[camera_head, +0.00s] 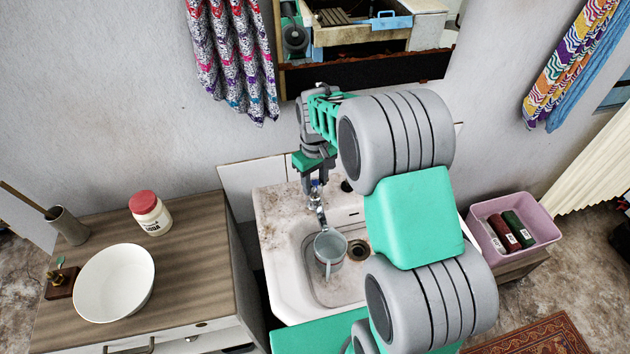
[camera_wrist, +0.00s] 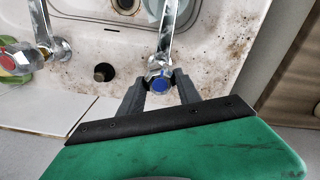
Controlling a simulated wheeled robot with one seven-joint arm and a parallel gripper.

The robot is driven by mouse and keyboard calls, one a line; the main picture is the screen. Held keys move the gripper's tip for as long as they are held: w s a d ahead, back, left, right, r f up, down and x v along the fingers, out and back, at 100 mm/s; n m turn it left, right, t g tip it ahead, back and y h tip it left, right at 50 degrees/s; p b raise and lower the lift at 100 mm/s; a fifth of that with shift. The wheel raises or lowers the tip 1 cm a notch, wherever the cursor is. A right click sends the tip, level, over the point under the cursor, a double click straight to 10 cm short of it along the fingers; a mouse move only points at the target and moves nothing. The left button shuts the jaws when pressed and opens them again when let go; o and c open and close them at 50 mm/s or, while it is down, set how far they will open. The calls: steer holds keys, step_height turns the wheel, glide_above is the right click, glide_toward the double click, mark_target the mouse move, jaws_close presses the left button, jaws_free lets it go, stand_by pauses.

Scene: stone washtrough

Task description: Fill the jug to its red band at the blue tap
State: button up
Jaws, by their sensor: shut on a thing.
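The jug (camera_head: 329,248) stands in the sink basin under the spout in the head view, its handle toward the front. Its mouth looks pale bluish. I cannot make out its red band or its water level. The blue tap (camera_wrist: 158,84) is between my gripper's fingers in the wrist view, with its chrome spout running up the picture over the basin. My gripper (camera_wrist: 160,92) is shut on the tap's blue knob. In the head view my gripper (camera_head: 317,184) reaches down at the back of the sink. Whether water runs from the spout is not clear.
A red-marked tap (camera_wrist: 14,60) stands left in the wrist view, near a dark stopper (camera_wrist: 104,72). The drain (camera_head: 357,250) is right of the jug. A counter with a white bowl (camera_head: 114,282) and soda jar (camera_head: 150,213) is left; a pink crate (camera_head: 530,215) is right.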

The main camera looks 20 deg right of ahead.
mark_target(315, 182)
jaws_close()
steer(key=shift+f+n+b, duration=0.1)
steer(key=shift+n+b, duration=0.35)
steer(key=shift+n, duration=1.05)
steer(key=o, duration=0.8)
jaws_free()
steer(key=shift+c, duration=0.2)
step_height(315, 182, up, 8)
steer(key=shift+r+b, duration=0.1)
steer(key=shift+b, duration=0.7)
